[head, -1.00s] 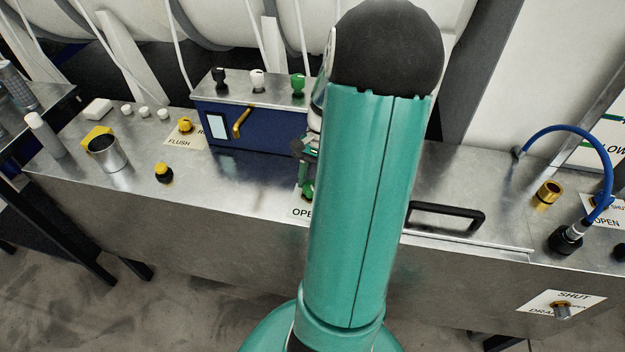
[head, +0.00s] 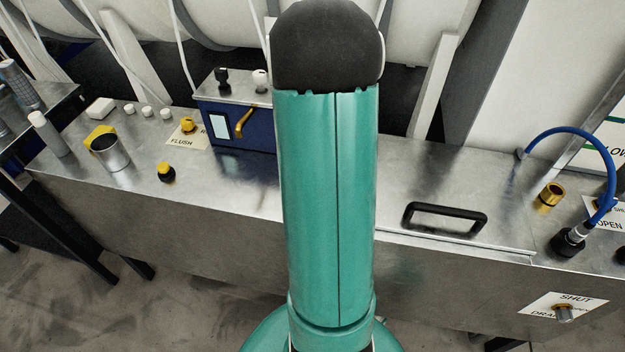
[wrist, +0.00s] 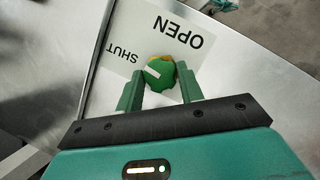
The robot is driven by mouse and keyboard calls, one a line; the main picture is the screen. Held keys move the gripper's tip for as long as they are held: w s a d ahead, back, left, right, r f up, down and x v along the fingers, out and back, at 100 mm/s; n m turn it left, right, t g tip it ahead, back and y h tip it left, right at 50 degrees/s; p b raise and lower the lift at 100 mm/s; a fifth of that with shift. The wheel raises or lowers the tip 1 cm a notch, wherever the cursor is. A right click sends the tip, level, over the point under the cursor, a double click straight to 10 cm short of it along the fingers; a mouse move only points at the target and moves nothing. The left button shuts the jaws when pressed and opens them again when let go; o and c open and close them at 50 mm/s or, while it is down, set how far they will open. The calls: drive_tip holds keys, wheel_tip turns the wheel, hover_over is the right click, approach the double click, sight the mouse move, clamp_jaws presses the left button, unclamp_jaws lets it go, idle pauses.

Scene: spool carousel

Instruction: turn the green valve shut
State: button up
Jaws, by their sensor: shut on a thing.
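The green valve (wrist: 159,73) shows in the wrist view as a green knob with a pale pointer stripe and some orange at its far edge. It stands on a white label plate (wrist: 135,30) printed OPEN and SHUT. The stripe lies slantwise, toward the SHUT side of the knob. My gripper (wrist: 160,88) has one green finger on each side of the knob and is shut on it. In the head view my arm hides the valve, its label and my gripper.
A blue box (head: 250,135) with a yellow lever (head: 246,120) stands left of my arm. A black handle (head: 445,218) rises from the steel bench top (head: 400,170) on the right, near a blue hose (head: 575,130). A metal cup (head: 111,153) stands at the left.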

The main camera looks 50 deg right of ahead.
drive_tip(key=shift+n+h, duration=0.3)
drive_tip(key=shift+n, duration=0.5)
drive_tip(key=o, duration=1)
drive_tip(key=v, duration=1.4)
drive_tip(key=shift+w+f, duration=0.1)
